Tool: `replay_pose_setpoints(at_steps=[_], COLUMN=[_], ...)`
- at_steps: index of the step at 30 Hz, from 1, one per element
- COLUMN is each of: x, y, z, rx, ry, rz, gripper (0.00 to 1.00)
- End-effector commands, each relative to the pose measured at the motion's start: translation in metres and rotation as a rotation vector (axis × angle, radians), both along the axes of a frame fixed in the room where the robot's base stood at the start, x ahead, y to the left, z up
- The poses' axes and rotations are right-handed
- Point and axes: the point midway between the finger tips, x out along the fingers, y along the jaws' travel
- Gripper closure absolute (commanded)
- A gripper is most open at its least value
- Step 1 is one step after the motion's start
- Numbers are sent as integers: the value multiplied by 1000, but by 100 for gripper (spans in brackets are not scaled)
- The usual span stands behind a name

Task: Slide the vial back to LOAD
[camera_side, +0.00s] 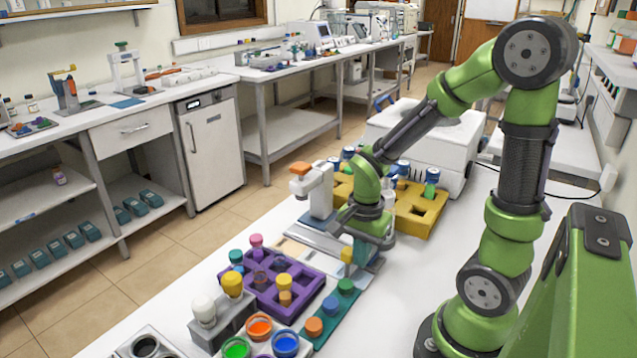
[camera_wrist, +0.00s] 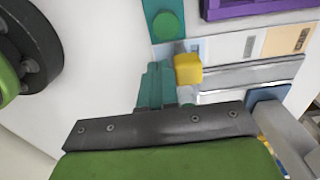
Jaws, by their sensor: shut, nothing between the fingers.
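The yellow-capped vial (camera_side: 347,256) is by the near right end of a flat grey-white slide device (camera_side: 318,243). In the wrist view its square-looking yellow cap (camera_wrist: 188,69) sits at the left end of a metal rail (camera_wrist: 250,75); its body is hidden below the cap. My gripper (camera_side: 361,252) is low over the device, just right of the vial in the side view. In the wrist view its teal fingers (camera_wrist: 156,85) are shut and empty, immediately left of the cap. I cannot tell whether they touch it. The device's printed labels (camera_wrist: 285,40) are too small to read.
A purple rack (camera_side: 270,295) and a green strip rack (camera_side: 335,310) lie in front, with several cups nearer. A yellow rack (camera_side: 412,212) stands behind my gripper. White tabletop (camera_side: 410,290) is clear to the right.

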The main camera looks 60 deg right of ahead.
Motion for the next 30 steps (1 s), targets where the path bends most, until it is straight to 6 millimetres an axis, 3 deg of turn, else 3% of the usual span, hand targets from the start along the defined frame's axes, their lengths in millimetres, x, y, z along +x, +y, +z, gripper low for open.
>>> replay_pose_setpoints(at_steps=[30], x=[51], y=[0], z=[0], rx=[0], ry=[1], rz=[1], gripper=[100])
